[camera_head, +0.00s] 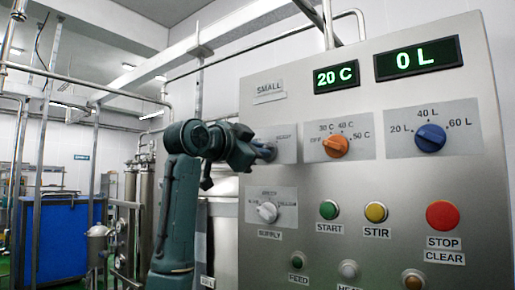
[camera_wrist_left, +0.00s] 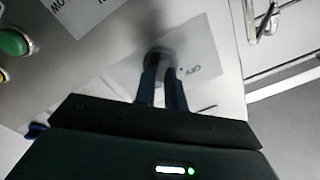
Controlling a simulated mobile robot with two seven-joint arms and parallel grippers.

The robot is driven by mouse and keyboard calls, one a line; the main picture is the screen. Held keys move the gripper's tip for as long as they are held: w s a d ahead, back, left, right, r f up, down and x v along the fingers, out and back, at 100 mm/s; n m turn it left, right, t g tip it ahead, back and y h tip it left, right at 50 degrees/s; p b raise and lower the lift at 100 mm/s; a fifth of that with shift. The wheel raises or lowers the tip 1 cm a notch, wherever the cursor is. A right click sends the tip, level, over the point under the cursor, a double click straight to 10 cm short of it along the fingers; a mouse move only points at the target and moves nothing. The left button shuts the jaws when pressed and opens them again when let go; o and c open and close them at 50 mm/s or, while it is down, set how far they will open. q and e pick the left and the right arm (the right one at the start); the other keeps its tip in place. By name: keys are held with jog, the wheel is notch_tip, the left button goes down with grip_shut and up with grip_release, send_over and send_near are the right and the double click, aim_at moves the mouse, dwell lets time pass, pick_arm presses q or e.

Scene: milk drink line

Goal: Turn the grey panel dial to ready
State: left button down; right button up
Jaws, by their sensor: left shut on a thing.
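The grey panel dial (camera_wrist_left: 158,54) sits on a light label plate in the left wrist view. My left gripper (camera_head: 264,151) reaches the upper left part of the steel panel in the head view. Its two fingers (camera_wrist_left: 162,82) are shut on the dial, one on each side. In the head view the gripper hides most of the dial and part of its label plate (camera_head: 286,143). The dial's pointing direction cannot be told. My right gripper is in neither view.
The steel control panel (camera_head: 330,255) also carries an orange dial (camera_head: 336,146), a blue dial (camera_head: 430,138) and a white supply dial (camera_head: 267,212). Green (camera_head: 329,209), yellow (camera_head: 376,212) and red (camera_head: 443,215) buttons sit lower. The displays read 20 C and 0 L.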

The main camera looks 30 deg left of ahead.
pick_arm(q)
jog(key=shift+m, duration=0.4)
jog(key=c, duration=1.5)
grip_release()
jog(key=shift+o, duration=0.2)
jog(key=s+a+b, duration=0.1)
jog(key=s+b, duration=0.2)
jog(key=s, duration=1)
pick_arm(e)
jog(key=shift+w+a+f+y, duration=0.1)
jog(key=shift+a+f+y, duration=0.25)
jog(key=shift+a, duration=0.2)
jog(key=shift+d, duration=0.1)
